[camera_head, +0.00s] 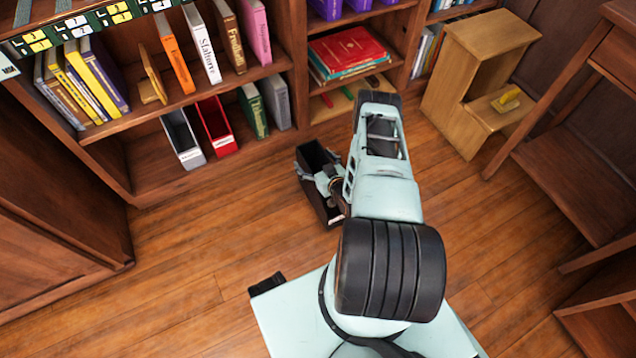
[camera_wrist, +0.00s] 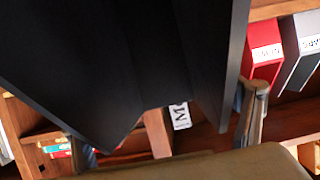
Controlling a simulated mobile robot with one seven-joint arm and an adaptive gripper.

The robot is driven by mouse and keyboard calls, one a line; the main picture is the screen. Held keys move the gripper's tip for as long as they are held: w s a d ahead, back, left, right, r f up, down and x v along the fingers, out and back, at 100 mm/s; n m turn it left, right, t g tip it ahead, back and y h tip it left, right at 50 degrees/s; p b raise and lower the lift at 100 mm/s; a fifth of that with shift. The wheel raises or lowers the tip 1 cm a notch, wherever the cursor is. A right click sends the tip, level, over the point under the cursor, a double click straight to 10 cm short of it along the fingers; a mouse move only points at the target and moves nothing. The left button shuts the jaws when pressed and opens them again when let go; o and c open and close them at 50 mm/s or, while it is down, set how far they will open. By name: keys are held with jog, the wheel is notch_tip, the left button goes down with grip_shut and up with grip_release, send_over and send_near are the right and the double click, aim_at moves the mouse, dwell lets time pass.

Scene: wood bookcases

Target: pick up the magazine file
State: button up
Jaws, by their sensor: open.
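A black magazine file (camera_head: 316,158) is beside my gripper (camera_head: 326,183) in the head view, over the wood floor in front of the bookcase. In the wrist view the black file (camera_wrist: 130,60) is very close and fills much of the upper picture. A white label with a letter M (camera_wrist: 181,117) shows near its lower edge. My gripper's fingers (camera_wrist: 170,132) are apart, one on each side of the file. I cannot tell whether they touch it, and my gripper hides part of it in the head view.
A grey magazine file (camera_head: 183,140) and a red one (camera_head: 217,127) stand on the bookcase's lower shelf, with books beside them. A wooden step stool (camera_head: 462,85) and a table (camera_head: 575,160) are at right. Floor (camera_head: 190,250) at left is clear.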

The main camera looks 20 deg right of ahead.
jog(key=shift+c, duration=0.3)
jog(key=c, duration=1.8)
jog(key=shift+o, duration=0.2)
jog(key=shift+r, duration=0.15)
